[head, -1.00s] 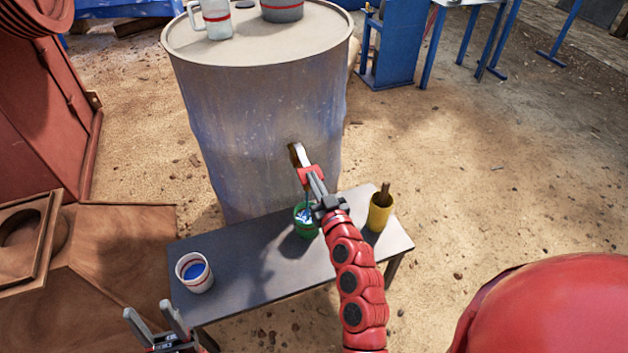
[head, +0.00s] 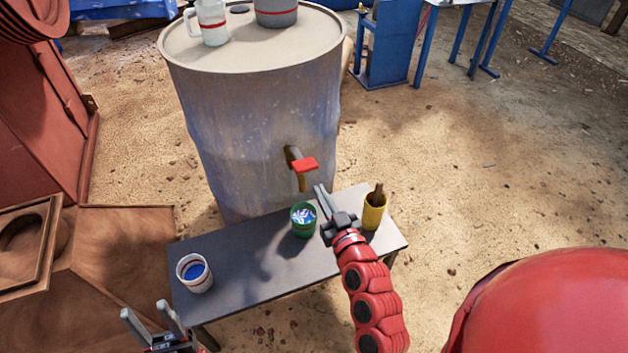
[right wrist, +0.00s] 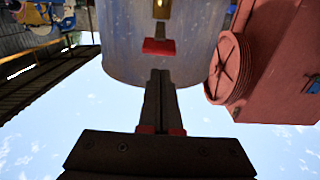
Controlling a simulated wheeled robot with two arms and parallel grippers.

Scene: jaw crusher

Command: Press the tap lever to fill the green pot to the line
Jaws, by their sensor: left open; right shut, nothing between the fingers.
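The tap lever (head: 304,164) is red and sits on a brass tap (head: 293,156) on the drum's side. It also shows in the right wrist view (right wrist: 158,46), straight beyond the fingertips. The green pot (head: 303,220) stands on the bench below the tap, with blue and white liquid in it; I cannot make out the line. My right gripper (head: 320,188) is shut and empty, just right of the pot and below the lever, apart from it. No stream from the tap is clear to see. My left gripper (head: 143,312) is open and empty at the lower left, near the bench.
The dark bench (head: 245,265) also holds a white cup (head: 194,273) of blue liquid at the left and a yellow cup (head: 374,211) with brown sticks at the right. The metal drum (head: 255,100) stands behind, with a white jug (head: 211,22) and a grey pot (head: 276,12) on top.

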